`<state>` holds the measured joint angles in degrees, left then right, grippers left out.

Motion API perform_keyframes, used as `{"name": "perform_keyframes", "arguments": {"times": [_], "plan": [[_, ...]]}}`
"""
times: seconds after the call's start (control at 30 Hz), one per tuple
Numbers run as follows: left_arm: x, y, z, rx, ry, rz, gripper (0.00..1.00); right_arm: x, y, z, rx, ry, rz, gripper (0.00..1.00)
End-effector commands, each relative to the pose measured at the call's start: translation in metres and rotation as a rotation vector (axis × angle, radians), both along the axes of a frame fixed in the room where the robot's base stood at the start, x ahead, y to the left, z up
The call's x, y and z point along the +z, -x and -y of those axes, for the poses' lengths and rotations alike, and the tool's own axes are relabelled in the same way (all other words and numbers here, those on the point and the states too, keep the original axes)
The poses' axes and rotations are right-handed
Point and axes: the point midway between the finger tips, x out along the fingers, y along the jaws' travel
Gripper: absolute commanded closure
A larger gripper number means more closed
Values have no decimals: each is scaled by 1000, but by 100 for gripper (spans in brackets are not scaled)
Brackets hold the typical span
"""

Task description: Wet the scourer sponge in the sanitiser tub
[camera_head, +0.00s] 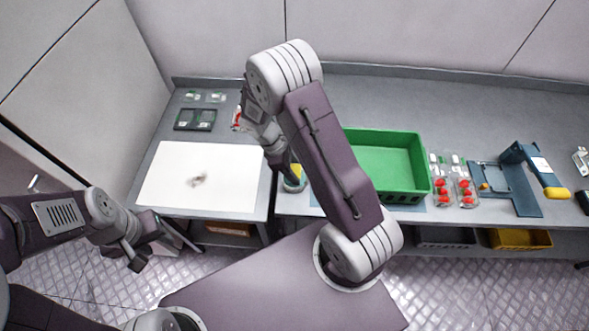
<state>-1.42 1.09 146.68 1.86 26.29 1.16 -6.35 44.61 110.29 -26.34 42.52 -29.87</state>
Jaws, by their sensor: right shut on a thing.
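My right gripper (285,167) points down at the small round sanitiser tub (293,187), near the left end of the grey counter. It is shut on the scourer sponge (297,171), which shows as a small yellow patch at the fingers. The sponge is at the tub's mouth; I cannot tell how deep it sits or whether it touches liquid. My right arm hides part of this area. My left gripper (148,242) hangs in front of the left table, apart from the sponge and tub; its jaw opening is unclear.
A green crate (424,165) stands right of my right arm, with strawberry punnets (465,190) beside it. A blue device with a yellow-ended handle (520,165) is further right.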

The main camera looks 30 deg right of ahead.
Motion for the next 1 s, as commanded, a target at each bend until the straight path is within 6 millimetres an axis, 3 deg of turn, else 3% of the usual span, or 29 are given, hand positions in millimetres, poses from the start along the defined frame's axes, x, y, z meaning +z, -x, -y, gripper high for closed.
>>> {"name": "perform_keyframes", "arguments": {"times": [0.03,0.5,1.0], "plan": [[11,0,0,0,0,0,62,12,0,0,0,0,1,84],[54,0,0,0,0,0,62,57,-1,0,1,0,2,84],[52,0,0,0,0,0,62,56,-1,0,1,1,2,84]]}}
